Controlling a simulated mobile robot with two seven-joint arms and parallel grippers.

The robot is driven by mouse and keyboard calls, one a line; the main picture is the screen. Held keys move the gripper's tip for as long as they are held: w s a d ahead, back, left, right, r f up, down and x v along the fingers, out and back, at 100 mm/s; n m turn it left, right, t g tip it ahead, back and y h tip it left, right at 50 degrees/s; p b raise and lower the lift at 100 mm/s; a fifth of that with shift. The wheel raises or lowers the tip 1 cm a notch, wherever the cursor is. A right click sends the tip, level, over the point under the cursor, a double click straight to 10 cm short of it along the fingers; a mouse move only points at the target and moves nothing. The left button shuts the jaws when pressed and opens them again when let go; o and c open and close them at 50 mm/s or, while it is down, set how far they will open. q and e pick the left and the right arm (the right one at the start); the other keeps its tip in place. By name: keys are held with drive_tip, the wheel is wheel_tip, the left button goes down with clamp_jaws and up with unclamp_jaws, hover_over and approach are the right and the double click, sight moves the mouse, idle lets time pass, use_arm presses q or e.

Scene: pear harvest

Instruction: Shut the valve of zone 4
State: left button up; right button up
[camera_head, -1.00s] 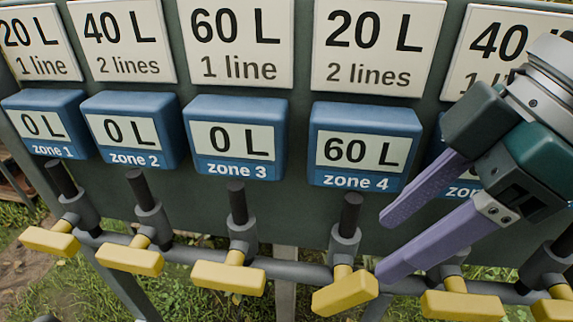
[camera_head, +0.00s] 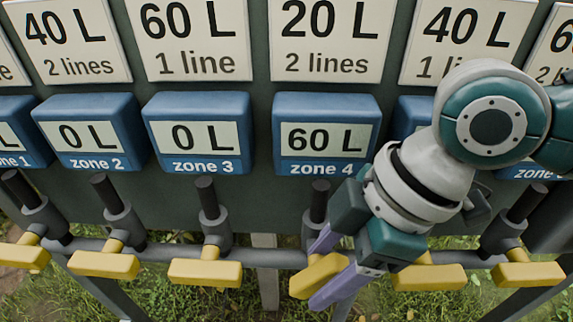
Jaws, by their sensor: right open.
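The zone 4 valve has a yellow handle (camera_head: 318,274) on a grey body under a dark upright stem (camera_head: 318,201). The handle is tilted, its right end higher, unlike the more level handles beside it. The blue zone 4 meter (camera_head: 325,136) above reads 60 L. My right gripper (camera_head: 320,272) comes in from the right with its purple fingers open, one above and one below the handle in the picture. I cannot tell whether the fingers touch it. The handle's right end is partly hidden by the gripper. My left gripper is not in view.
Neighbouring yellow handles for zone 3 (camera_head: 205,272) and zone 2 (camera_head: 104,264) hang to the left; another (camera_head: 428,277) is close on the right. A grey pipe (camera_head: 270,256) joins the valves. A white sign above zone 4 (camera_head: 326,40) reads 20 L, 2 lines.

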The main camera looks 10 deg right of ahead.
clamp_jaws()
idle(0.3)
drive_tip(key=shift+f, duration=0.1)
drive_tip(key=y+b, duration=0.1)
drive_tip(key=b, duration=0.2)
drive_tip(key=t+y+b, duration=0.1)
drive_tip(key=y+b, duration=0.1)
drive_tip(key=b, duration=0.1)
drive_tip(key=d+f+y+b, duration=0.1)
drive_tip(key=y+b, duration=0.1)
drive_tip(key=b, duration=0.1)
drive_tip(key=shift+s+t, duration=0.1)
drive_tip(key=shift+t, duration=0.2)
drive_tip(key=shift+r+b, duration=0.1)
drive_tip(key=shift+b, duration=0.2)
drive_tip(key=shift+r+y, duration=0.25)
drive_tip(key=shift+y, duration=0.05)
